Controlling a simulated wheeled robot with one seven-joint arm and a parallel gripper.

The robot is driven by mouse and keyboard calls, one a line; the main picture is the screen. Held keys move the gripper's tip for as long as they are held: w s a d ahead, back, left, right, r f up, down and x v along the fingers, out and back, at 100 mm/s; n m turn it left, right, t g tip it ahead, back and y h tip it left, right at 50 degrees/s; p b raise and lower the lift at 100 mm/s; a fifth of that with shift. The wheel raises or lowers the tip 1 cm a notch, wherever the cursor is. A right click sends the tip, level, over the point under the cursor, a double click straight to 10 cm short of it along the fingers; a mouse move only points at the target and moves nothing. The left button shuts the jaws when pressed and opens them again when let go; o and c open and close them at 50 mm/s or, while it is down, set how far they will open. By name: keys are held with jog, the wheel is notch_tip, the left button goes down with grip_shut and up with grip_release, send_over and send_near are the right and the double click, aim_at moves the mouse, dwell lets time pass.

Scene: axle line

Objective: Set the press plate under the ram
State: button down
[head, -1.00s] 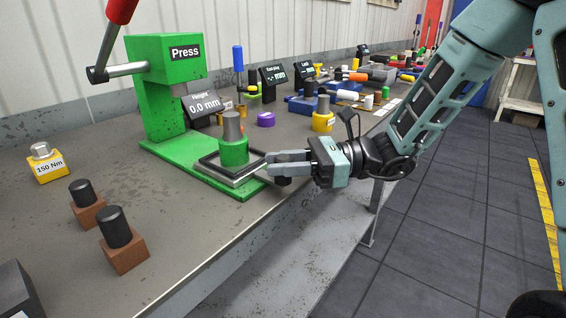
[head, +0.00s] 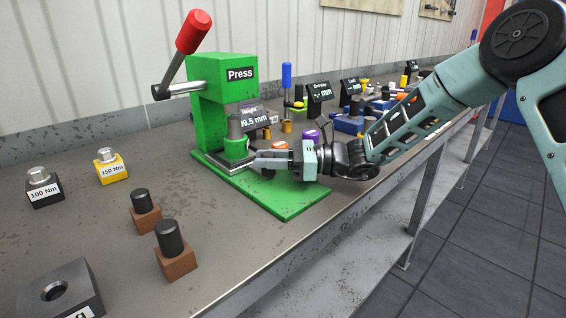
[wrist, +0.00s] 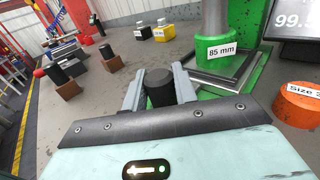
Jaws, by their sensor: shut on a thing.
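The dark square press plate (head: 232,170) lies on the press's green base, below the press head (head: 240,80). A green cylinder (head: 236,147) with a grey top stands on it; in the wrist view its label reads 85 mm. The plate also shows in the wrist view (wrist: 222,82), right of the fingers. My gripper (head: 262,160) reaches in from the right at the plate's edge. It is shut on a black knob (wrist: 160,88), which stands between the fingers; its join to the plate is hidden. The ram's underside is not clear to see.
The raised red-handled lever (head: 193,32) is at the left. The height display (head: 252,118) stands close behind the plate. An orange ring (wrist: 298,105) lies near my gripper. Brown blocks with black pegs (head: 175,255) stand front left. The base's front part is bare.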

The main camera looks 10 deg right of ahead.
jog(key=shift+w+a, duration=0.25)
jog(key=shift+w, duration=0.25)
jog(key=shift+r, duration=0.1)
jog(key=c, duration=1.1)
grip_release()
jog(key=shift+w+a, duration=0.1)
jog(key=s+d, duration=0.1)
jog(key=d, duration=0.4)
jog(key=s+d, duration=0.1)
jog(key=d, duration=1.1)
jog(key=shift+s+d, duration=0.1)
jog(key=shift+s, duration=0.3)
